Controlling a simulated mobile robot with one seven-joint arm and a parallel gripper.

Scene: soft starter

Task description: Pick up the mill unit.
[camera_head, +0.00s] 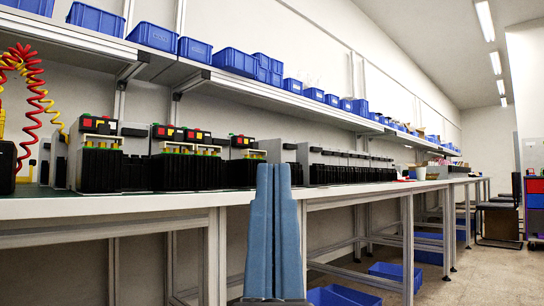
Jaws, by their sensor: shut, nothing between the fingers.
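My gripper (273,168) points up at the middle of the head view, its two blue-grey fingers pressed together with nothing between them. It stands in front of the workbench (160,207), apart from the things on it. Several dark units with coloured tops stand on the bench to the left of the gripper, such as one with a green and red top (98,160) and one with red and yellow blocks (187,160). I cannot tell which of these, if any, is the mill unit. My gripper hides part of the row behind it.
A shelf (150,66) with several blue bins (234,61) runs above the bench. Red and yellow coiled hoses (32,90) hang at the far left. Grey and black modules (340,165) continue along the bench. A blue crate (392,275) sits on the floor, which is open at the right.

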